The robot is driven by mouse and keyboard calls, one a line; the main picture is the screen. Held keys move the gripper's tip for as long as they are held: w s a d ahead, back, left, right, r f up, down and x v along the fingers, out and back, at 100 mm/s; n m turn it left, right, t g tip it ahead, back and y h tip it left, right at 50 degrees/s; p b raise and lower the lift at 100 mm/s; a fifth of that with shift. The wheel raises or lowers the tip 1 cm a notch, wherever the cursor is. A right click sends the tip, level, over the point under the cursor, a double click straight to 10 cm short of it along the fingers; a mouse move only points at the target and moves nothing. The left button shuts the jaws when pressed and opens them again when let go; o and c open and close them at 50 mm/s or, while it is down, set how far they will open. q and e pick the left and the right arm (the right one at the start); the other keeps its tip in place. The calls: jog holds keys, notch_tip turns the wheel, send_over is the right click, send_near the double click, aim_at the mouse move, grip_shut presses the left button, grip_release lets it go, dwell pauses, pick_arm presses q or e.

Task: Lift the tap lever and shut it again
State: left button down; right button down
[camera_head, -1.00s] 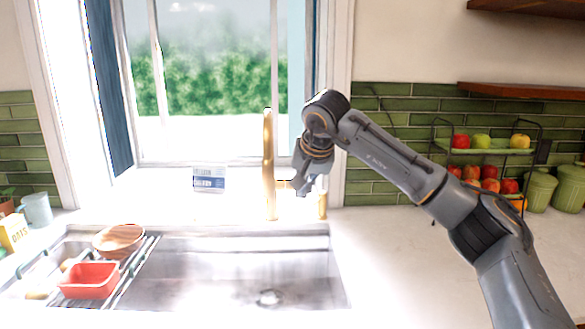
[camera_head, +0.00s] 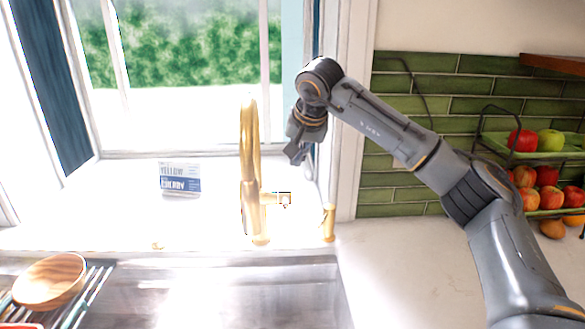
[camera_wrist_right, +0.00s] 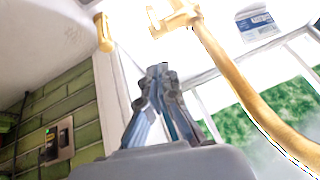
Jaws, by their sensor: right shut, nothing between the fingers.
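The gold tap (camera_head: 250,150) stands upright behind the sink. Its short side lever (camera_head: 278,199) sticks out to the right, low on the body, and looks about level. In the right wrist view the tap spout (camera_wrist_right: 250,95) runs down the right side, and the lever end (camera_wrist_right: 172,18) is at the top. My right gripper (camera_head: 297,158) is above the lever and to the right of the tap, apart from both. Its fingers (camera_wrist_right: 158,72) are shut and empty in the wrist view. My left gripper is not in view.
A gold fitting (camera_head: 328,222) stands right of the tap. A blue and white box (camera_head: 180,180) is on the sill. The sink (camera_head: 240,290) lies in front. A wooden bowl (camera_head: 50,280) is at lower left, a fruit rack (camera_head: 545,150) at right. The right counter is mostly clear.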

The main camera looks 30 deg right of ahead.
jog(key=p, duration=0.2)
send_over(287, 200)
notch_tip(287, 200, down, 7)
jog(key=f+p, duration=0.1)
jog(key=f, duration=0.1)
jog(key=s+f, duration=0.1)
jog(key=f, duration=0.1)
jog(key=shift+s+a+p, duration=0.15)
jog(key=shift+p, duration=0.2)
jog(key=shift+f, duration=0.2)
jog(key=shift+s+a+f, duration=0.1)
jog(key=shift+f, duration=0.05)
jog(key=shift+s+f+b, duration=0.15)
jog(key=shift+f+b, duration=0.1)
jog(key=shift+b, duration=0.3)
jog(key=shift+s+a+f+b, duration=0.2)
jog(key=shift+s+f+b, duration=0.1)
jog(key=shift+f+b, duration=0.4)
jog(key=shift+s+a+f+b, duration=0.15)
jog(key=shift+s+f+b, duration=0.15)
jog(key=shift+f+b, duration=0.35)
